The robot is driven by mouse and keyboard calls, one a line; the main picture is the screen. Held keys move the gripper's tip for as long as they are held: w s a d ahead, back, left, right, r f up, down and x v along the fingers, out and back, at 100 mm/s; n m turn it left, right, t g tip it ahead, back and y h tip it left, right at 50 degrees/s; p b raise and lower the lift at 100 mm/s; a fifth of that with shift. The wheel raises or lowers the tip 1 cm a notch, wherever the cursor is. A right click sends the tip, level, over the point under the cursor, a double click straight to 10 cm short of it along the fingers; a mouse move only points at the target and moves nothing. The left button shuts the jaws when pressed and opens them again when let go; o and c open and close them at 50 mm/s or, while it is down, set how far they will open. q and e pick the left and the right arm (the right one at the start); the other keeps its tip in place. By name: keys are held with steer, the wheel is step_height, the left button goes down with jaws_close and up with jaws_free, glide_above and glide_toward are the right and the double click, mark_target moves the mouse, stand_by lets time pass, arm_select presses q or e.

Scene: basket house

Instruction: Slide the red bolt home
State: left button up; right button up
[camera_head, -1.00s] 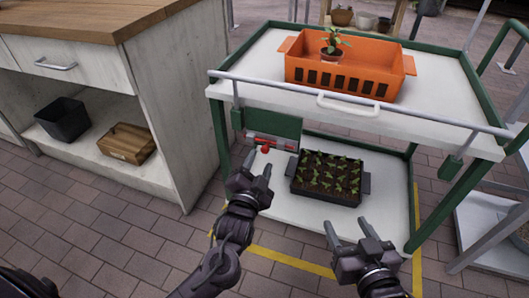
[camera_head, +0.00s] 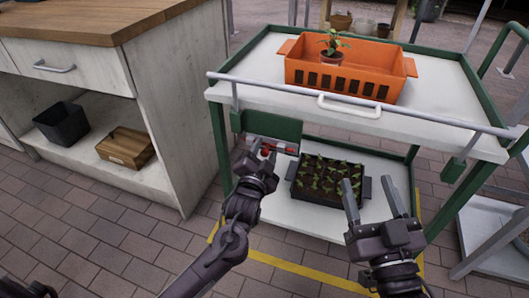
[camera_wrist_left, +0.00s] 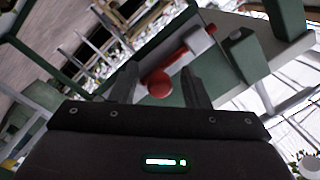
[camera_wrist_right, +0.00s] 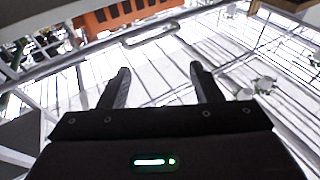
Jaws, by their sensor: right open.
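The red bolt (camera_wrist_left: 182,57) lies in a grey bracket (camera_wrist_left: 200,40) on the cart's green panel, with a round red knob (camera_wrist_left: 159,84) at its near end. In the head view part of the bolt (camera_head: 281,148) shows beside the fingertips of my left gripper (camera_head: 263,147). In the left wrist view this gripper (camera_wrist_left: 157,75) is open, with the knob between its fingers in the picture; I cannot tell whether they touch it. My right gripper (camera_head: 368,184) is open and empty in front of the cart; it also shows in the right wrist view (camera_wrist_right: 157,72).
The cart's lower shelf (camera_head: 300,217) carries a black seedling tray (camera_head: 324,180). The upper shelf (camera_head: 440,105) holds an orange crate (camera_head: 340,77) with a potted plant. A grey rail (camera_head: 350,99) runs above the bolt. A wooden cabinet (camera_head: 160,110) stands at left.

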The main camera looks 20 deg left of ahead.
arm_select(q)
jaws_close()
steer(key=shift+r, duration=0.1)
